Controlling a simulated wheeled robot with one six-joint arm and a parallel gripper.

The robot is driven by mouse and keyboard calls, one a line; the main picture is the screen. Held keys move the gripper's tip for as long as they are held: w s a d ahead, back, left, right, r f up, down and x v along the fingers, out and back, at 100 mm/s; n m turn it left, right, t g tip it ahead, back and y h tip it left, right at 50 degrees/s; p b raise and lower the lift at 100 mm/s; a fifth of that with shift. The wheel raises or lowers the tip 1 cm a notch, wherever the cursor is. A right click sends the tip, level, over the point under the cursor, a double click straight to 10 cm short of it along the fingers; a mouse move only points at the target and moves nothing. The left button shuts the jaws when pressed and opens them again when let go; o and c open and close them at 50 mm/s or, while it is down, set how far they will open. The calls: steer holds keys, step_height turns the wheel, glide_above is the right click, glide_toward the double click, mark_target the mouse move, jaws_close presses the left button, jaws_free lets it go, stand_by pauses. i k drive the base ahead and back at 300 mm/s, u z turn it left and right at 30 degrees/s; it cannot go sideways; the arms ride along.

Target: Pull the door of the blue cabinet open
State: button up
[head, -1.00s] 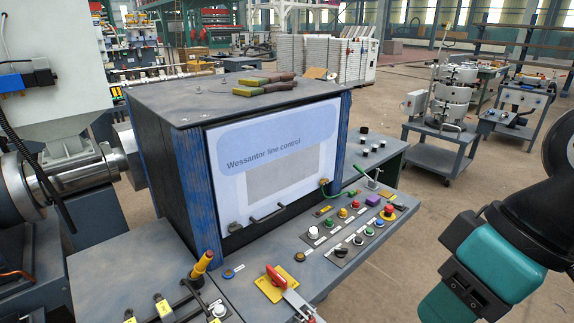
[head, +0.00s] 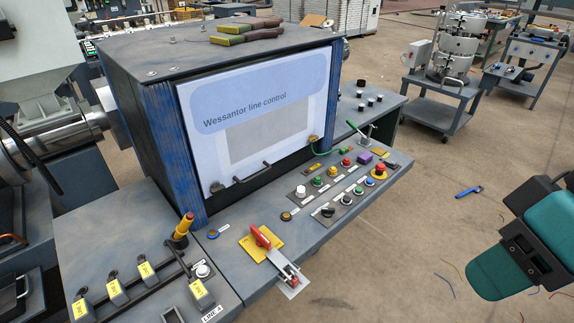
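The blue cabinet (head: 158,150) stands on the grey desk, with blue front posts and dark sides. Its white door (head: 205,130) reads "Wessantor line control" and has a grey panel in it. The door looks shut. A dark bar handle (head: 253,174) runs along the door's lower edge. A small latch-like piece (head: 217,187) sits at its lower left corner and a yellowish fitting (head: 313,140) at its lower right. Part of my teal and black arm shows at the right edge, well apart from the cabinet. My gripper's fingers are not in view.
The control desk in front of the cabinet carries buttons (head: 346,163), a red-handled switch (head: 263,238) and a yellow-topped lever (head: 184,227). A green lever (head: 357,130) stands near the door's right side. Tools (head: 247,34) lie on the cabinet top.

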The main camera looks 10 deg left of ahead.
mark_target(238, 122)
steer(key=u, duration=0.05)
steer(key=i, duration=0.75)
steer(key=u, duration=0.65)
